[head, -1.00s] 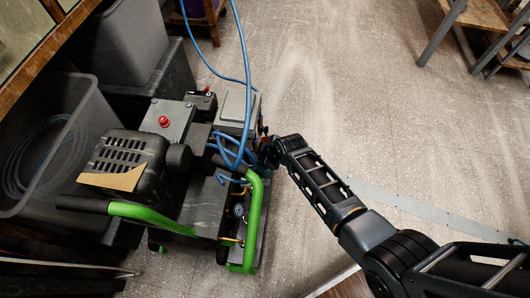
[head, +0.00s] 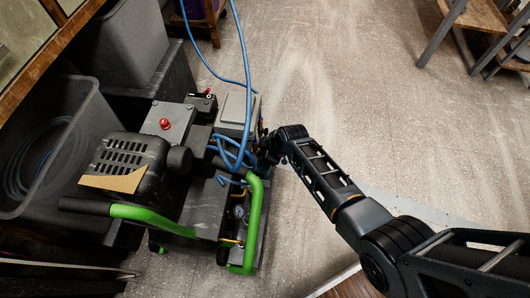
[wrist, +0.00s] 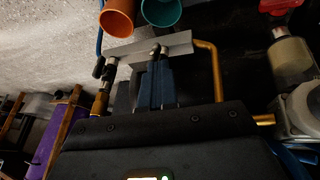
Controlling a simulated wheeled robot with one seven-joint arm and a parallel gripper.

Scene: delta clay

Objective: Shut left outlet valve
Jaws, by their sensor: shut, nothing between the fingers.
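The compressor (head: 175,170), with green tube handles, stands left of my arm in the head view. In the wrist view, a grey metal bar (wrist: 178,44) carries fittings, with a brass fitting (wrist: 101,100) and a dark connector at its left. An orange cup-shaped end (wrist: 117,18) and a teal one (wrist: 161,10) show above the bar. My gripper (wrist: 156,62) is shut and empty, its blue-grey fingertips close to two metal stems under the bar. Contact cannot be told. I cannot tell which part is the left outlet valve. In the head view my gripper is mostly hidden at the compressor's right side.
A bent brass pipe (wrist: 215,70) and a round fitting (wrist: 292,60) lie right of my fingers. Blue hose (head: 245,70) loops over the compressor. Grey bins (head: 40,140) stand at the left. Open floor (head: 340,90) lies right of the compressor.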

